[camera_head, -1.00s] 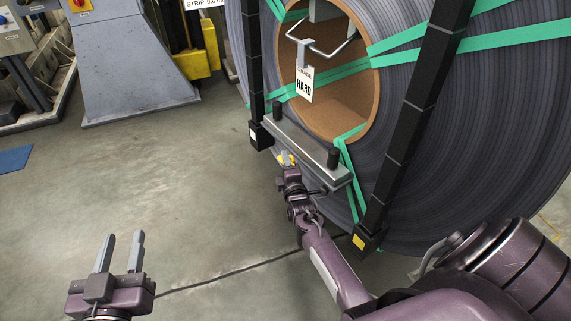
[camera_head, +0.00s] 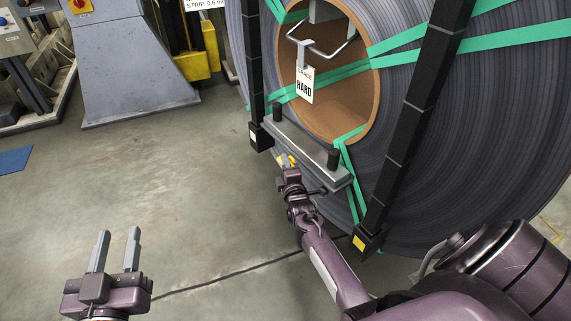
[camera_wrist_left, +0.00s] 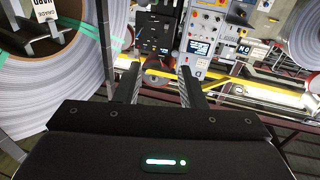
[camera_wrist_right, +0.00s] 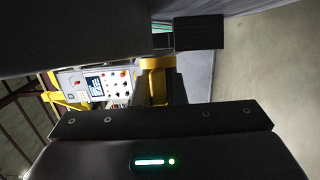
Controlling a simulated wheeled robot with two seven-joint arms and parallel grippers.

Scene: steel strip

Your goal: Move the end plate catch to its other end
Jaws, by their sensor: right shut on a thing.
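The end plate (camera_head: 300,152) is a grey steel bar with two black knobs, set across the lower front of the coil's bore. A yellow piece, seemingly the catch (camera_wrist_right: 155,82), is between the fingers of my right gripper (camera_head: 286,162). That gripper is shut on it just below the plate, left of its middle. The fingers hide most of the yellow piece in the head view. In the right wrist view, whether it touches the plate cannot be told. My left gripper (camera_head: 116,252) is open and empty over the floor at lower left; its fingers also show in the left wrist view (camera_wrist_left: 160,82).
The large strip coil (camera_head: 480,130) fills the right side, with green straps (camera_head: 490,42) and black upright bars (camera_head: 415,110) in front. A tag reading HARD (camera_head: 304,86) hangs in the bore. A grey machine pedestal (camera_head: 132,65) stands at back left. The floor between is clear.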

